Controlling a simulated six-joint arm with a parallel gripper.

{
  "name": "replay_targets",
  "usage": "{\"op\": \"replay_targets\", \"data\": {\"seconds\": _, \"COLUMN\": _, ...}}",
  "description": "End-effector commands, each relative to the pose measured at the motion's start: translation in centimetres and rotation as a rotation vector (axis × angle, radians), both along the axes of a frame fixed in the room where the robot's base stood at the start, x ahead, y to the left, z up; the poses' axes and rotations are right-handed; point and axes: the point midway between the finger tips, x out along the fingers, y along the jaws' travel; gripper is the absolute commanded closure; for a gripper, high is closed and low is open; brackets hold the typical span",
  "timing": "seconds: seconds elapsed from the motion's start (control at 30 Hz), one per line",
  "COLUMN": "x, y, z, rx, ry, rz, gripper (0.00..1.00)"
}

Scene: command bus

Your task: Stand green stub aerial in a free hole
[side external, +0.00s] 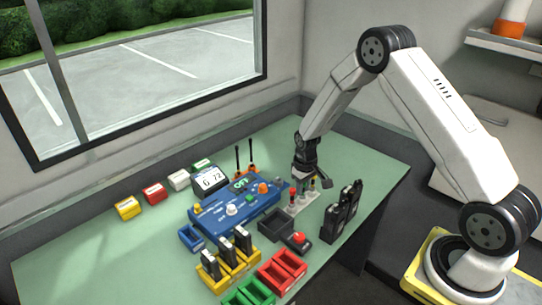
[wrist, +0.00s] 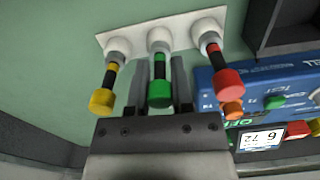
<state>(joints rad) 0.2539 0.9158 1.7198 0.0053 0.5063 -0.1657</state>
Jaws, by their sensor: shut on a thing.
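The green stub aerial (wrist: 159,82), with a black band and a green cap, stands in the middle collar of a white strip (wrist: 128,39). A yellow-capped aerial (wrist: 105,88) stands to its left and a red one (wrist: 222,72) to its right in the wrist view. My gripper (wrist: 156,66) has a finger on each side of the green aerial and is shut on it. In the side view my gripper (side external: 307,174) is low over the white strip (side external: 302,201), partly hiding the aerials. I see no empty collar on the strip.
A blue console (side external: 235,209) with knobs lies left of the strip, a dark tray (side external: 275,223) in front. Black radios (side external: 341,212) stand close on the right. An orange holder (side external: 254,169) with two thin black aerials is behind. Green table is bare at the far right.

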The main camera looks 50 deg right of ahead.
Motion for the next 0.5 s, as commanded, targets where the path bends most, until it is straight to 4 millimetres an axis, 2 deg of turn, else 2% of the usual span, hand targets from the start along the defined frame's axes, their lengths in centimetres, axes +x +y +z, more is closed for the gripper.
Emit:
{"op": "replay_targets", "data": {"seconds": 0.2, "x": -0.01, "y": 0.0, "z": -0.11, "rx": 0.0, "ry": 0.0, "rz": 0.0, "gripper": 1.0}}
{"op": "replay_targets", "data": {"seconds": 0.23, "x": -0.02, "y": 0.0, "z": -0.11, "rx": 0.0, "ry": 0.0, "rz": 0.0, "gripper": 0.66}}
{"op": "replay_targets", "data": {"seconds": 0.33, "x": -0.02, "y": 0.0, "z": -0.1, "rx": 0.0, "ry": 0.0, "rz": 0.0, "gripper": 0.34}}
{"op": "replay_targets", "data": {"seconds": 0.37, "x": -0.02, "y": 0.0, "z": -0.1, "rx": 0.0, "ry": 0.0, "rz": 0.0, "gripper": 0.31}}
{"op": "replay_targets", "data": {"seconds": 0.5, "x": -0.02, "y": 0.0, "z": -0.08, "rx": 0.0, "ry": 0.0, "rz": 0.0, "gripper": 0.31}}
